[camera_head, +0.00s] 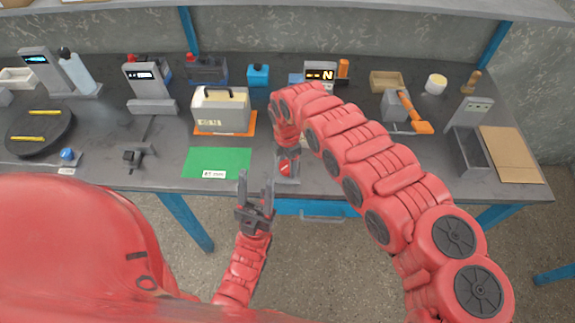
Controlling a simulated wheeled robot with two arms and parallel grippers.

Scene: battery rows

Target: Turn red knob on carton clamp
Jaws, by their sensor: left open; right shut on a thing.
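The red knob (286,168) sits on a small grey clamp base (290,181) at the front edge of the table, near the middle. My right gripper (286,156) reaches down over it from above and is shut on the knob; its fingers are small and partly hidden by my red wrist. My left gripper (256,184) is open and empty, with its fingers pointing up in the picture. It is in front of the table edge, left of the knob and apart from it.
A green mat (217,162) lies left of the knob. Behind it a grey case (222,113) stands on an orange mat. A black round tray (40,132) is at the far left, a brown board (512,155) at the far right. A blue drawer (318,208) is below.

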